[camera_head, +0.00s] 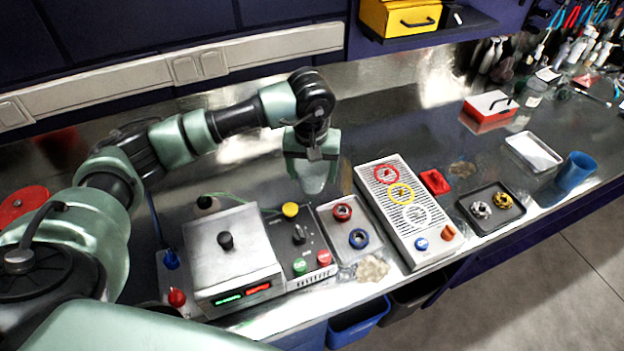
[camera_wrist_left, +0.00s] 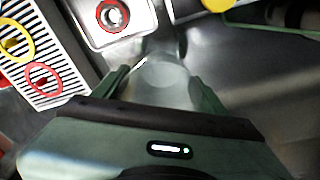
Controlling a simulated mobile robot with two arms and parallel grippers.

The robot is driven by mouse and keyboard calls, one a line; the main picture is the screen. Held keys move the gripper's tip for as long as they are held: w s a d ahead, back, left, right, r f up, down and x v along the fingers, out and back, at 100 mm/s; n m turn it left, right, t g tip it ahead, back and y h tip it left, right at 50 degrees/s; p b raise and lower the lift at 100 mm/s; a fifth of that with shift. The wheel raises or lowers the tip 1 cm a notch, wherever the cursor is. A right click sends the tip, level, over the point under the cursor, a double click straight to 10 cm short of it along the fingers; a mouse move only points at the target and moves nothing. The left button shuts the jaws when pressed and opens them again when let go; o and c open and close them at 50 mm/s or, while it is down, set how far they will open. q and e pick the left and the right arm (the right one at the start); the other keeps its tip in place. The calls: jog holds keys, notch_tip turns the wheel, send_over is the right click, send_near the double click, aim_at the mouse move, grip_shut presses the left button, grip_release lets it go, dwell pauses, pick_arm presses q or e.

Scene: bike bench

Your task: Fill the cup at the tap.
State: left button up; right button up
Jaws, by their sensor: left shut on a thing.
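My left gripper (camera_head: 312,178) points down over the bench, behind the ringed panel and the small tray. In the left wrist view, its green fingers (camera_wrist_left: 163,82) are shut on a pale, see-through cup-like thing (camera_wrist_left: 165,72); its rim and contents are not clear. A blue, open-topped cup-shaped vessel (camera_head: 576,172) stands at the bench's right front edge, well away from the gripper. I cannot make out a tap for certain. My right gripper is not in view.
A grilled panel (camera_head: 368,178) with red, yellow and white rings lies right of the gripper. A small tray (camera_head: 337,222) holds a red and a blue ring. Left of it are a control box (camera_head: 318,248) and a metal box (camera_head: 205,252). A dark tray (camera_head: 483,222) lies to the right.

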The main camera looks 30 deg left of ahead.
aim_at(312, 184)
pick_arm(q)
notch_tip(312, 184, down, 4)
jog(key=shift+r+p, duration=0.2)
jog(key=shift+p, duration=0.35)
jog(key=shift+f+b, duration=0.35)
jog(key=shift+b, duration=0.05)
jog(key=o, duration=1.3)
jog(key=shift+r, duration=0.1)
jog(key=shift+r, duration=0.1)
